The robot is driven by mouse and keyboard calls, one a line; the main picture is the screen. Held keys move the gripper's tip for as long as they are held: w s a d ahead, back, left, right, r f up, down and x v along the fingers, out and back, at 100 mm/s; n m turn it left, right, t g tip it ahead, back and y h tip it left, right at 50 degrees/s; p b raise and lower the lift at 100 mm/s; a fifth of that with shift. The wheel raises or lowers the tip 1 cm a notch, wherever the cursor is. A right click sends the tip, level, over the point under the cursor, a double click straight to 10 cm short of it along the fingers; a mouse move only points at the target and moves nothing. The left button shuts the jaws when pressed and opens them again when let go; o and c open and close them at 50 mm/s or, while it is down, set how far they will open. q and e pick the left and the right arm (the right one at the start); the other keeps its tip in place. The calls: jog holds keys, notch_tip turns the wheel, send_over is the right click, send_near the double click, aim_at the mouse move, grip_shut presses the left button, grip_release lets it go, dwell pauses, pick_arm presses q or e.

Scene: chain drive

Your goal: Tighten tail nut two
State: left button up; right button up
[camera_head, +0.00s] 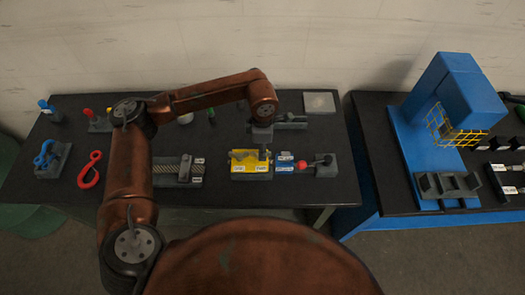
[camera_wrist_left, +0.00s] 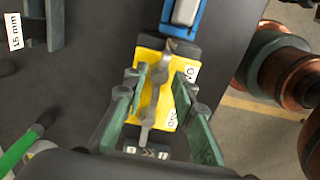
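A yellow block (camera_head: 250,157) with white labels stands on the dark table; in the left wrist view its yellow face (camera_wrist_left: 150,55) is partly covered. The label lettering is only partly legible. A slim grey wrench-like piece (camera_wrist_left: 150,95) lies across the block. My left gripper (camera_head: 262,145) is over the block, pointing down. In the wrist view its green-padded fingers (camera_wrist_left: 162,105) are apart, one on each side of the grey piece, with visible gaps. I cannot make out the separate nuts. My right gripper is in neither view.
A blue part (camera_head: 285,160) with a red knob (camera_head: 301,166) sits right of the yellow block. A ridged grey fixture (camera_head: 178,170) is to the left, then a red hook (camera_head: 90,170). A second table at right carries a blue machine (camera_head: 455,90).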

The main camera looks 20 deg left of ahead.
pick_arm(q)
notch_tip(320, 180, up, 11)
dwell(0.3)
dwell(0.5)
